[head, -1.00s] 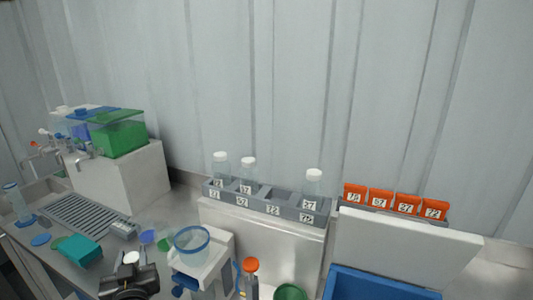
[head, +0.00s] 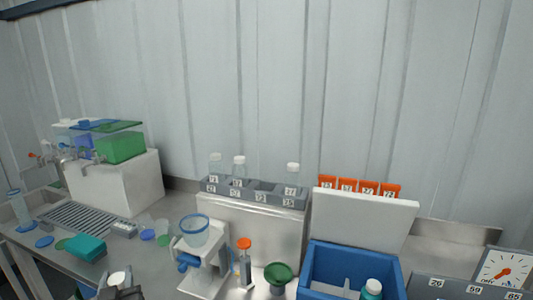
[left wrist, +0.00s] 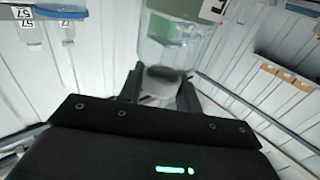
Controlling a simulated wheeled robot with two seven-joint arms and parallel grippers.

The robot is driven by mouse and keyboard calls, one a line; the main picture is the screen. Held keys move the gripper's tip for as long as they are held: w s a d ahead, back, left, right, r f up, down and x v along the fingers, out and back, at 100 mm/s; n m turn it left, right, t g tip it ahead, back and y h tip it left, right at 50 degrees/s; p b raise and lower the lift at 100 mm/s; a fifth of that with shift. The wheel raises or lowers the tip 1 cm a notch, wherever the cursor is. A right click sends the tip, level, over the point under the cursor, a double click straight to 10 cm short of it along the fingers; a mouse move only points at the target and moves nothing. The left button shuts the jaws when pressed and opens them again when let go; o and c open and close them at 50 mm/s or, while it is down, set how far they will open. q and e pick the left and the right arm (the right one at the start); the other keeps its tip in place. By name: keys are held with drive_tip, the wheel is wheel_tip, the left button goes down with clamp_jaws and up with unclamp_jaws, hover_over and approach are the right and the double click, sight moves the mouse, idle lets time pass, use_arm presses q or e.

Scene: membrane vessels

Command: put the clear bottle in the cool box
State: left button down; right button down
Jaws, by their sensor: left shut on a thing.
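My left gripper (head: 119,286) is at the bottom left of the head view, over the bench's front part. It is shut on the white cap of the clear bottle (left wrist: 172,38); the left wrist view shows the cap between the fingers and the see-through body with a label beyond it. In the head view only the cap shows clearly. The blue cool box (head: 308,272) stands at the lower right, its white lid (head: 365,215) raised behind it. The gripper is well to the left of the box. My right gripper is not in view.
A teal bottle with a white cap (head: 372,289) is in the box's right front. A grey rack (head: 262,196) holds three clear bottles. A filter stand (head: 205,275), an orange-capped tube (head: 244,262) and a green funnel (head: 278,273) stand between gripper and box.

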use_arm(q)
drive_tip(key=d+f+m+t+h+b, duration=0.1)
drive_tip(key=d+f+m+h, duration=0.1)
drive_tip(key=d+h, duration=0.2)
drive_tip(key=d+f+m+t+h+b, duration=0.1)
drive_tip(key=d+f+m+h+b, duration=0.1)
drive_tip(key=d, duration=0.7)
drive_tip(key=shift+s+d+f+m+h, duration=0.25)
drive_tip(key=shift+f+m+h, duration=0.45)
drive_tip(key=shift+h, duration=0.4)
drive_tip(key=shift+a, duration=0.1)
